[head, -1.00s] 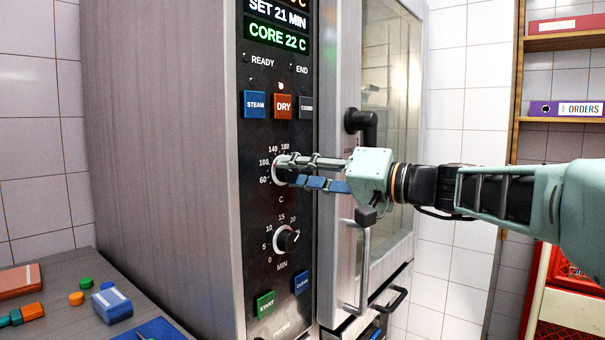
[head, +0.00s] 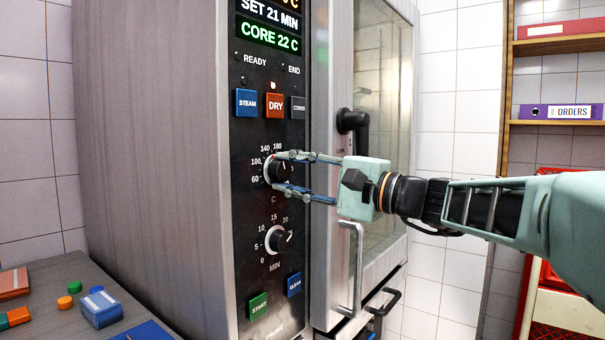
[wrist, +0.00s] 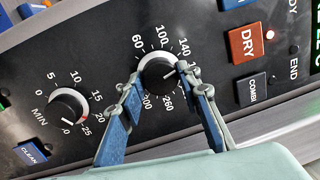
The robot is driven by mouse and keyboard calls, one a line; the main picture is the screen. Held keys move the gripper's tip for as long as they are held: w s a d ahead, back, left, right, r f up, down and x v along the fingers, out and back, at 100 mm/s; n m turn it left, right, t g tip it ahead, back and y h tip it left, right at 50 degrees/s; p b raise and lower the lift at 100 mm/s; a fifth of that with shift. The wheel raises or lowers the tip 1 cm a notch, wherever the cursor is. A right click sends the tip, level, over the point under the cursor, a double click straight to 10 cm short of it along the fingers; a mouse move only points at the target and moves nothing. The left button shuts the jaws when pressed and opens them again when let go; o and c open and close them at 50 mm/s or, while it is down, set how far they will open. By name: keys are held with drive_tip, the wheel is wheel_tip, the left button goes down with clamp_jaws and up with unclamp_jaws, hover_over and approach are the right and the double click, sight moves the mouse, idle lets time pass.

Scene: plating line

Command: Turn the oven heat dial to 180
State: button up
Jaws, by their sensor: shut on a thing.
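The heat dial (head: 276,172) is a black round knob on the dark front panel of the oven (head: 160,140), with 60, 100, 140 and 180 legible around it in the head view. My gripper (head: 277,171) reaches it from the right, with one finger above and one below, shut on the knob. In the wrist view the fingertips (wrist: 158,74) lie on either side of the dial (wrist: 156,70). The right finger covers part of the scale there. I cannot tell exactly which number the dial points to.
The minute dial (head: 277,240) sits just below, with the START (head: 258,305) and CLEAN (head: 294,284) buttons under it. STEAM (head: 246,102) and DRY (head: 275,105) buttons are above. The oven door handle (head: 352,265) stands out below my gripper.

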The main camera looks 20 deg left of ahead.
drive_tip(key=m+t+p, duration=0.1)
drive_tip(key=m, duration=0.5)
drive_tip(key=shift+s, duration=0.1)
idle(0.4)
drive_tip(key=o, duration=1.2)
drive_tip(key=shift+c, duration=0.2)
drive_tip(key=v, duration=1.2)
drive_tip(key=shift+s+f, duration=0.1)
